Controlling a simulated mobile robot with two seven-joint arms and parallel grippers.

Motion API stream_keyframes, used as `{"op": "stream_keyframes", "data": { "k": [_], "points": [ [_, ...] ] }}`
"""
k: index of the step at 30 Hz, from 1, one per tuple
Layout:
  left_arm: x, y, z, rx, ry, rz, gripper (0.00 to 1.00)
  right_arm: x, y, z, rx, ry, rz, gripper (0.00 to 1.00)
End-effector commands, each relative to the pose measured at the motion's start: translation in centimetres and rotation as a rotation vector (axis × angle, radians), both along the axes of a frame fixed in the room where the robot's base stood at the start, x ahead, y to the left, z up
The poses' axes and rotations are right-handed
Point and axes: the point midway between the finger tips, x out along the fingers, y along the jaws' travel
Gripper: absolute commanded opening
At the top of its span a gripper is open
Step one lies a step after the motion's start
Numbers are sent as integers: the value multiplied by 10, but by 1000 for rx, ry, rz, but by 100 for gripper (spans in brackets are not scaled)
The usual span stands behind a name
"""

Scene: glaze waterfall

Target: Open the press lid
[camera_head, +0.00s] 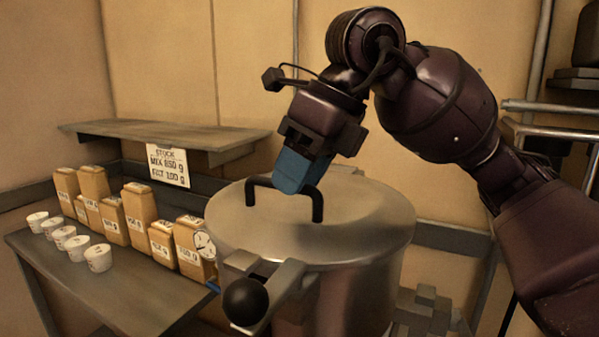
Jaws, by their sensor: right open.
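The press is a large round metal vessel (360,295) with a flat metal lid (365,225) lying level on top. A dark bent handle (317,205) stands up from the lid. A clamp arm with a black ball knob (246,301) sits at the front rim. My right gripper (292,182) reaches down from the upper right, with its blue fingers at the handle's crossbar. It is open, and its fingers overlap the bar in the picture; I cannot tell whether they touch it. My left gripper is not in view.
A grey bench (110,285) on the left holds several labelled brown packages (139,212) and small white cups (97,258). A shelf (165,132) with a stock sign (168,165) is above it. Metal rails (550,131) stand at the right.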

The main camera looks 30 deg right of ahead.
Motion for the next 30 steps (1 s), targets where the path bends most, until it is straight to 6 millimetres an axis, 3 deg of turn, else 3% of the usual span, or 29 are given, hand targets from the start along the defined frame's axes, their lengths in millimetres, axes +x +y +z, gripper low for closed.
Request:
{"op": "stream_keyframes", "data": {
  "k": [7,15,25,30],
  "points": [
    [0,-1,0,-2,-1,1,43,0,0,0,0,0,0,39],
    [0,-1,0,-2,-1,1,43,0,0,0,0,0,0,0],
    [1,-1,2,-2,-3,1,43,0,-1,3,6,3,-2,0],
    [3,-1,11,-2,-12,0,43,2,-4,16,44,24,-2,0]
  ]
}}
